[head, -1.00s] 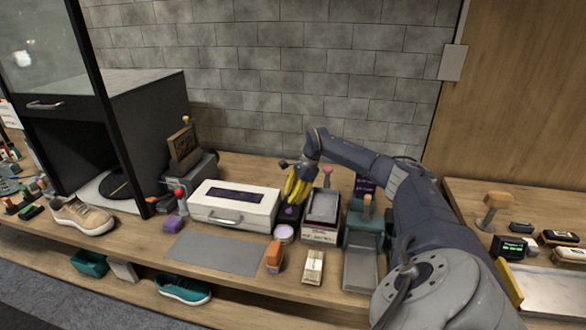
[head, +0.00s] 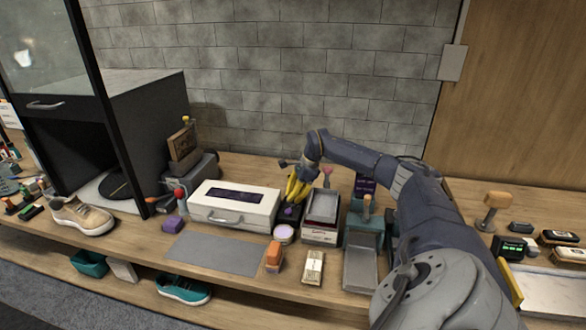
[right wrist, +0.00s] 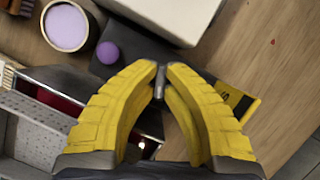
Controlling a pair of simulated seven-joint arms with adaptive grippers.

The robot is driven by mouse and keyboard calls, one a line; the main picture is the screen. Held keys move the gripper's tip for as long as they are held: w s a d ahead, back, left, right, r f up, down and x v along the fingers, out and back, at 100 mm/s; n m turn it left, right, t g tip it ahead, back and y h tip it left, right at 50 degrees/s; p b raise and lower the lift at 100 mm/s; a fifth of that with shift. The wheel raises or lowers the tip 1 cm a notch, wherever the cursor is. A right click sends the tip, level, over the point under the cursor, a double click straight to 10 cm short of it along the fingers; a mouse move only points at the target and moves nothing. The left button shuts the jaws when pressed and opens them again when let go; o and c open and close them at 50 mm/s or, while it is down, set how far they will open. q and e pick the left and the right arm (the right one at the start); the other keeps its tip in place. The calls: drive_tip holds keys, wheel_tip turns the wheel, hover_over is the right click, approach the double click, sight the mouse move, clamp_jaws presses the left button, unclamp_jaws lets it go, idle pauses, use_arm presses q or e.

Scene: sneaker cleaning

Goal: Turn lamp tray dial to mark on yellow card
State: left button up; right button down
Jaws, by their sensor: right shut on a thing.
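My right gripper (head: 298,188) has yellow fingers and points down at a dark unit (head: 290,219) between the white case and the grey-topped tray box. In the right wrist view its fingertips (right wrist: 160,80) are closed on a small grey metal piece, which looks like the dial's grip. The dark unit (right wrist: 112,68) lies below, with a purple ball on it. A yellow card with dark marks (right wrist: 238,102) shows partly behind the right-hand finger; its marks are too small to read. The dial's face and pointer are hidden by the fingers. My left gripper is out of view.
A white case (head: 233,207) stands left of the gripper, and a tray box (head: 322,210) stands close on its right. A lilac round tub (head: 284,234) is in front. A grey mat (head: 215,253) lies clear at the front left.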

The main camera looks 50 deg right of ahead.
drive_tip(key=m+h, duration=0.1)
drive_tip(key=m, duration=0.1)
drive_tip(key=m+t, duration=0.1)
drive_tip(key=m, duration=0.2)
drive_tip(key=shift+h, duration=0.4)
drive_tip(key=m+h, duration=0.1)
drive_tip(key=m, duration=0.2)
drive_tip(key=m+h, duration=0.1)
drive_tip(key=m, duration=0.2)
drive_tip(key=shift+a+m+t, duration=0.1)
drive_tip(key=shift+m+t, duration=0.2)
drive_tip(key=shift+t, duration=0.1)
drive_tip(key=m+h, duration=0.1)
drive_tip(key=m, duration=0.2)
drive_tip(key=m+g+h, duration=0.1)
drive_tip(key=m, duration=0.2)
drive_tip(key=shift+h, duration=0.3)
drive_tip(key=shift+m+g+h, duration=0.5)
drive_tip(key=shift+m+g, duration=0.2)
drive_tip(key=shift+m, duration=1.7)
drive_tip(key=shift+f, duration=0.1)
drive_tip(key=c, duration=1.8)
unclamp_jaws()
drive_tip(key=shift+o, duration=0.2)
